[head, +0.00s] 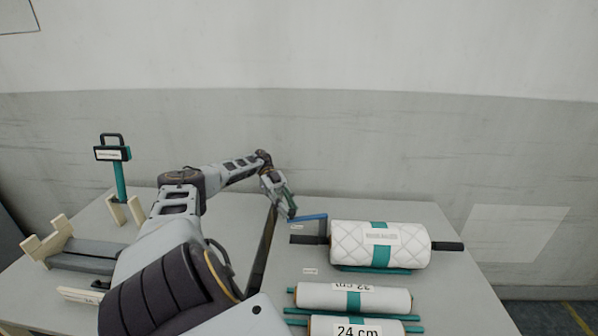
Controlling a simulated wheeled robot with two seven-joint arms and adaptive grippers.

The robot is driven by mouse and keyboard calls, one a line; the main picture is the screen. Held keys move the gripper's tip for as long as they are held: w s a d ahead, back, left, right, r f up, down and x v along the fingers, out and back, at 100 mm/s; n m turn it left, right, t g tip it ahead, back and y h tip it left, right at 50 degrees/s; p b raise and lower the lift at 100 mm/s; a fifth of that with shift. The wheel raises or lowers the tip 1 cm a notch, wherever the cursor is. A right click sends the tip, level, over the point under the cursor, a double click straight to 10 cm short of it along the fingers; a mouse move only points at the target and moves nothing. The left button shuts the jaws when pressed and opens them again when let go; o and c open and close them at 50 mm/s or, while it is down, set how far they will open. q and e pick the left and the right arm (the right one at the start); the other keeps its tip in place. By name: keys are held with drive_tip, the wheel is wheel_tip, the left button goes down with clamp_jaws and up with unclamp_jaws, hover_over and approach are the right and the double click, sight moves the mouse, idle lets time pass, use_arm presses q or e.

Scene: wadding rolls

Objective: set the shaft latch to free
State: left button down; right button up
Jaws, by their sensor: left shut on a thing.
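A blue lever (311,217), which looks like the shaft latch, lies roughly level above the left end of the dark shaft (305,239). The shaft carries a white quilted roll (410,246) with a teal band. My left gripper (291,211) is at the lever's left end, with its fingers closed on it. The fingertips are small here and partly hidden. A small label (297,227) lies on the table below the lever, too small to read. My right gripper is not in view.
Two slimmer white rolls (322,297) lie in front, the nearest marked 24 cm. At left are a teal-handled tool (119,180) in a stand and a wooden rack (50,243) with grey bars.

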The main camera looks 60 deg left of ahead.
use_arm(q)
drive_tip(key=shift+w+a+r, duration=0.1)
drive_tip(key=shift+w, duration=0.05)
drive_tip(key=c, duration=1.1)
unclamp_jaws()
drive_tip(key=shift+c, duration=0.2)
drive_tip(key=shift+r, duration=0.1)
wheel_tip(320, 180, up, 10)
